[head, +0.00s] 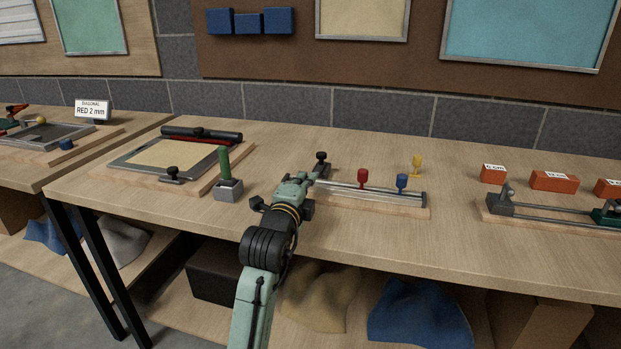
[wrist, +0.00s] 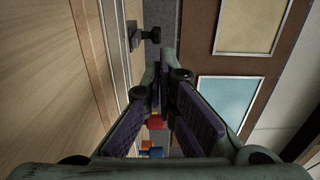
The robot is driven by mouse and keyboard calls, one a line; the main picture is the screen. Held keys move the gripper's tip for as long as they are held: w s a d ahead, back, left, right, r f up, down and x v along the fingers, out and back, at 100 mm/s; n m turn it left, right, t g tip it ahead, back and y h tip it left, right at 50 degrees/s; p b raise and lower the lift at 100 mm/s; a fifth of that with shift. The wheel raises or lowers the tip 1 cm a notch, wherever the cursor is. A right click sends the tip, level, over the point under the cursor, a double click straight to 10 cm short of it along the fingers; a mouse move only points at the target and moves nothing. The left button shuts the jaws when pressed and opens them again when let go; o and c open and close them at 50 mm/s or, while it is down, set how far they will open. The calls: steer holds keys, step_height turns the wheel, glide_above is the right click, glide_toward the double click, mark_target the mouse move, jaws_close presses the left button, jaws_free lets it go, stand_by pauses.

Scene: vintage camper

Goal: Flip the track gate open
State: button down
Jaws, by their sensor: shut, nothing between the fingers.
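The track (head: 390,197) is a pair of metal rails on a wooden board on the bench. I cannot tell which part is the gate. My gripper (head: 318,174) is at the left end, close to the knob, partly hiding that end. In the wrist view, its fingers (wrist: 165,82) are together and hold nothing.
A green-handled tool in a grey block (head: 228,188) and a framed board with a black roller (head: 160,156) stand left of my arm. Orange blocks (head: 553,181) and another rail fixture (head: 545,212) are to the right. The bench front between them is clear.

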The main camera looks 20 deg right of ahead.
steer(key=shift+v, duration=1.1)
